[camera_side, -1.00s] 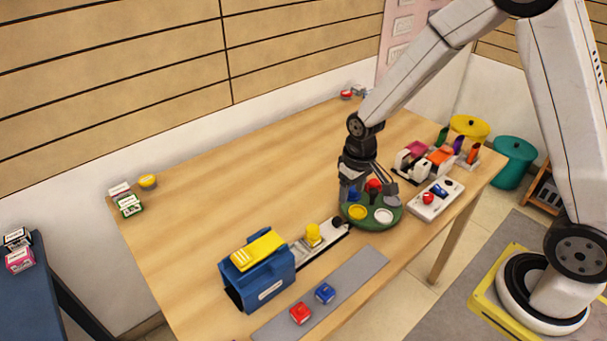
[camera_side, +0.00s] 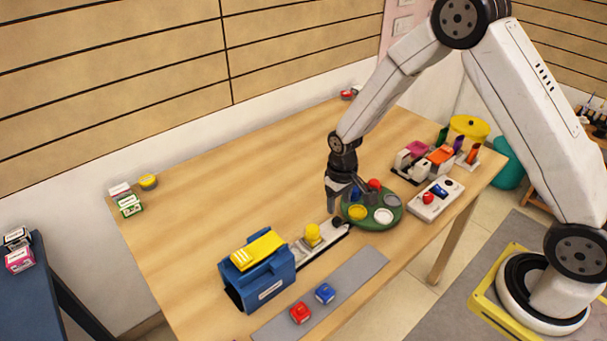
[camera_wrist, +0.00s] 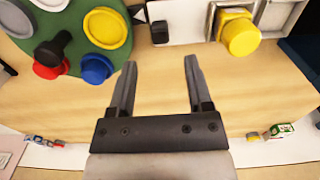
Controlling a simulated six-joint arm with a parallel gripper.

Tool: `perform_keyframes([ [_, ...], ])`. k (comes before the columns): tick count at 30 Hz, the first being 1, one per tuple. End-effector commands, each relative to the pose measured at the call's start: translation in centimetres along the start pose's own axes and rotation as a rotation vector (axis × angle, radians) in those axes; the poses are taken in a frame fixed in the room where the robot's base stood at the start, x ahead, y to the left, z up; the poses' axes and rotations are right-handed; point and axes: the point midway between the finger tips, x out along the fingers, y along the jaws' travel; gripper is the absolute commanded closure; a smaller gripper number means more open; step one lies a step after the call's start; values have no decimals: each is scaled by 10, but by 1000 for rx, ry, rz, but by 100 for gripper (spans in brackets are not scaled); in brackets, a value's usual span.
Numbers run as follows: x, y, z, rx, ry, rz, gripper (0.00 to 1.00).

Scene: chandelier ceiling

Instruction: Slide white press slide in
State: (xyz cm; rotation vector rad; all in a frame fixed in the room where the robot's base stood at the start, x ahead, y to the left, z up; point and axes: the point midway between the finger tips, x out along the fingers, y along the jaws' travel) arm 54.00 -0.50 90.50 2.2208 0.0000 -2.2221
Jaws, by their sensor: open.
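The white press slide (camera_side: 321,241) is a long, narrow strip that sticks out of the right side of the blue press (camera_side: 258,278) with the yellow top. A yellow piece (camera_side: 312,233) sits on it, and a black knob (camera_side: 338,222) is at its right end. In the wrist view the slide (camera_wrist: 185,22) runs along the top edge, with the yellow piece (camera_wrist: 240,36) and the black knob (camera_wrist: 159,32). My gripper (camera_side: 333,205) is open and empty, above the table just behind the knob end. Its two fingers (camera_wrist: 160,75) show apart in the wrist view.
A green round tray (camera_side: 372,222) with coloured cups stands right beside the knob end. A white button box (camera_side: 437,198) is farther right. A grey strip (camera_side: 350,278) with red and blue blocks lies in front.

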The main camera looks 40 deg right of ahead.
Motion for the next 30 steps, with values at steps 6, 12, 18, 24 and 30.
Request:
perform_keyframes([
  [6,24,0,0,0,-1,0,35],
  [12,45,0,0,0,0,0,35],
  [18,58,0,0,0,2,0,35],
  [24,62,0,0,0,2,0,35],
  [30,62,0,0,0,3,0,35],
])
